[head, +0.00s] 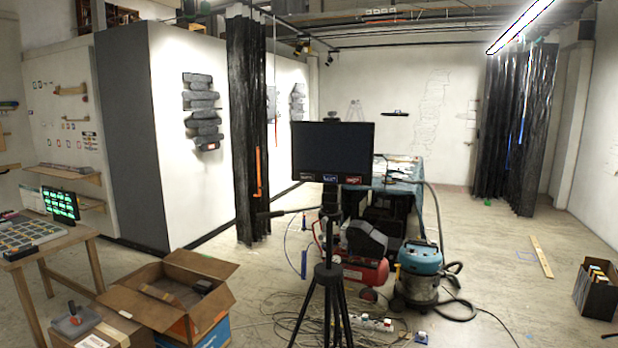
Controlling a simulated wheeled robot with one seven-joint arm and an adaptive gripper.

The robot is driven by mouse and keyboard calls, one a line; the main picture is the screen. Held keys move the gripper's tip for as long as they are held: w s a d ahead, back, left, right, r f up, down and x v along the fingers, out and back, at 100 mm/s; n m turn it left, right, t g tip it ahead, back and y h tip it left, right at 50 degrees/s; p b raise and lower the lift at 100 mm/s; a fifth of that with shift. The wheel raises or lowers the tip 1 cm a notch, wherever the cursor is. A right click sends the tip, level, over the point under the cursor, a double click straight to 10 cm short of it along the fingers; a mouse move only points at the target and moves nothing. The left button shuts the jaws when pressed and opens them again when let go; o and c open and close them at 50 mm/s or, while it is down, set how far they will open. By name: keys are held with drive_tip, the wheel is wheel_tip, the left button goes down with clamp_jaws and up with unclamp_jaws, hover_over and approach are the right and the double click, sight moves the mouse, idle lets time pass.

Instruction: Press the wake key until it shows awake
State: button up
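A dark, blank screen (333,150) stands upright on a black tripod (329,275) in the middle of the head view. Along its lower edge are a small blue patch (330,178) and a small red patch (352,179). Their lettering is too small to read, so I cannot tell whether either is the wake key. A second screen (60,204) with lit green tiles stands on a table at the left, behind a flat panel of coloured squares (26,236). My gripper is not in view.
An open cardboard box (215,268) stands at the lower left, beside the wooden table (72,238). Behind the tripod are a blue vacuum cleaner (420,260) and a red tank (362,270). Cables and a power strip (372,323) lie around the tripod. The floor at right is mostly clear.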

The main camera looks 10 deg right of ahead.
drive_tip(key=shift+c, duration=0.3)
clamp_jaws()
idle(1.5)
